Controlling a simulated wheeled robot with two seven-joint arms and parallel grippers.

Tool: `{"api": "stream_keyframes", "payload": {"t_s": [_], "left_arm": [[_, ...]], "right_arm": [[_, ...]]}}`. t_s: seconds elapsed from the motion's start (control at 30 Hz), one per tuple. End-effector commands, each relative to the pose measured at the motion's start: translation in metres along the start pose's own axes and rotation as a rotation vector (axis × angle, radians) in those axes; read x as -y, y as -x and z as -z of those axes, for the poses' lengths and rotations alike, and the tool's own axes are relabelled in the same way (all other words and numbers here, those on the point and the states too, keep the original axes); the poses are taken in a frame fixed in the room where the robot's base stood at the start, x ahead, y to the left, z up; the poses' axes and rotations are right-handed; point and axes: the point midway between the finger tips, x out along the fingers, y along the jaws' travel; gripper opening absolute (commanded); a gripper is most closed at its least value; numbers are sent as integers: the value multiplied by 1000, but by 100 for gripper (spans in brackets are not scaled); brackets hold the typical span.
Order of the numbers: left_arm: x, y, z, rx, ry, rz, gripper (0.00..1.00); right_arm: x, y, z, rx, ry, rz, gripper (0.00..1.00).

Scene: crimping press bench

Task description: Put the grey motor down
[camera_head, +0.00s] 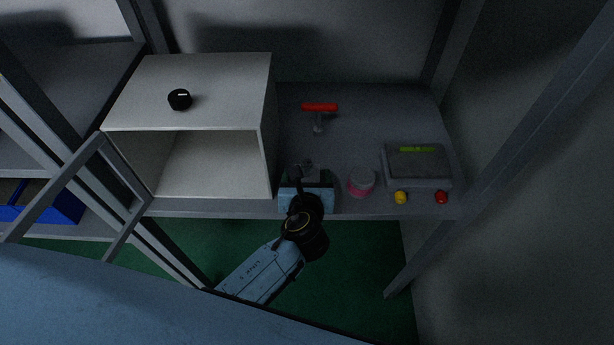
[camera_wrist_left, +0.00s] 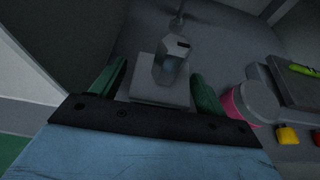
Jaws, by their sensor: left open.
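The grey motor (camera_wrist_left: 172,62) shows in the left wrist view as a light grey body on a flat, squarish grey piece (camera_wrist_left: 158,92). It lies between the two dark green fingers of my left gripper (camera_wrist_left: 158,85), with visible gaps at the sides. The gripper is open. In the head view my left gripper (camera_head: 308,178) is over the front edge of the grey bench, and a little grey (camera_head: 311,173) shows at its fingers. The hand hides part of the motor there. I cannot tell whether the motor's underside is fully supported. My right gripper is not in view.
A white open-fronted box (camera_head: 190,125) stands left, with a black round thing (camera_head: 180,99) on top. A red-handled tool (camera_head: 320,107) is behind my gripper. A pink-and-grey jar (camera_head: 361,181) and a grey unit (camera_head: 417,170) with yellow and red buttons stand right. Frame posts flank the bench (camera_head: 365,120).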

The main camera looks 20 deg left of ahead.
Motion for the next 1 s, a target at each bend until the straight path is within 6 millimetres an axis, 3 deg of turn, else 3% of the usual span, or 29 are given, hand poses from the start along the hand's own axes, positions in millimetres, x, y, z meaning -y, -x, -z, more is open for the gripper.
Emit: {"api": "stream_keyframes", "payload": {"t_s": [0.4,0.6,1.0], "left_arm": [[0,81,1,-3,-1,1,74],[0,110,1,-1,-1,0,74],[0,119,3,-4,4,0,74]], "right_arm": [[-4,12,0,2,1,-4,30],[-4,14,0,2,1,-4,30],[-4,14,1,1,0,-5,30]]}}
